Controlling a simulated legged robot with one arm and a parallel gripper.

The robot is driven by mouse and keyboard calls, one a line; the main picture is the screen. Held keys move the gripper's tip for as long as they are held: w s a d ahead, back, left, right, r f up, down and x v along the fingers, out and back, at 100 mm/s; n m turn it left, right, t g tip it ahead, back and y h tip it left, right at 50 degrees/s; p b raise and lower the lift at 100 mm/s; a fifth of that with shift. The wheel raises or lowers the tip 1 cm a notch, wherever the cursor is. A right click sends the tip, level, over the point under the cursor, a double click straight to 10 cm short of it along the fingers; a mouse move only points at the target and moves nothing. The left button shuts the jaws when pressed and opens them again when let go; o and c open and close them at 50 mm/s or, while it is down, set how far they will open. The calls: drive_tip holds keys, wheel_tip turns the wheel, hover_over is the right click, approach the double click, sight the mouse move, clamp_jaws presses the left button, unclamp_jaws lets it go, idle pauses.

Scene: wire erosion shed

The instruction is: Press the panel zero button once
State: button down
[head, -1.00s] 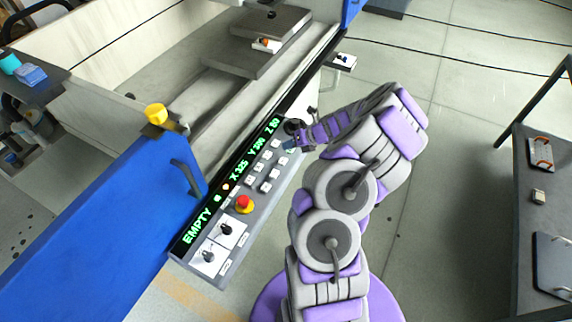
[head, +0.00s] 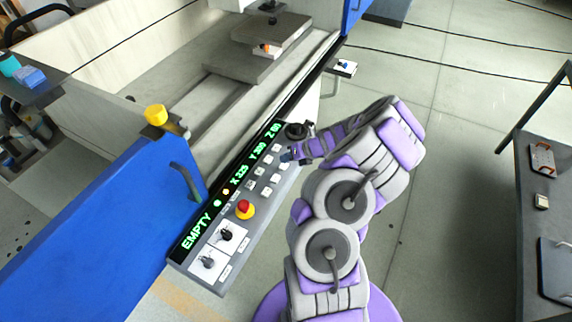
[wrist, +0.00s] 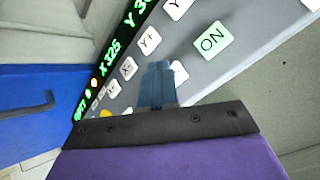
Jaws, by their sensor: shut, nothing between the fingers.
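The slanted grey control panel (head: 246,232) of the machine carries a green readout, rows of small white buttons and a dark round knob (head: 297,130). I cannot read which button is the zero button. My gripper (head: 287,154) is shut and empty, over the panel's upper button area. In the wrist view its blue fingertips (wrist: 157,82) partly cover a white button (wrist: 180,72); I cannot tell whether they touch it.
A red emergency button (head: 245,207) and two switches (head: 226,235) are on the panel's lower part. A blue door (head: 100,230) with a handle stands to the left, and the machine tank lies behind. A dark table (head: 535,215) stands at the right. Floor between is clear.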

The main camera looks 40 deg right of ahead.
drive_tip(key=shift+a+r, duration=0.25)
drive_tip(key=shift+a, duration=0.55)
drive_tip(key=shift+d+f, duration=0.15)
drive_tip(key=shift+d, duration=0.4)
drive_tip(key=shift+d+f, duration=0.15)
drive_tip(key=shift+d, duration=0.4)
drive_tip(key=shift+a+r, duration=0.25)
drive_tip(key=shift+a, duration=0.65)
drive_tip(key=shift+d+f, duration=0.2)
drive_tip(key=shift+d, duration=0.55)
drive_tip(key=shift+a+f+p, duration=0.1)
drive_tip(key=shift+a+p, duration=0.4)
drive_tip(key=shift+a, duration=0.35)
drive_tip(key=shift+d+f, duration=0.1)
drive_tip(key=shift+d, duration=0.1)
drive_tip(key=shift+d+f, duration=0.1)
drive_tip(key=shift+d, duration=0.15)
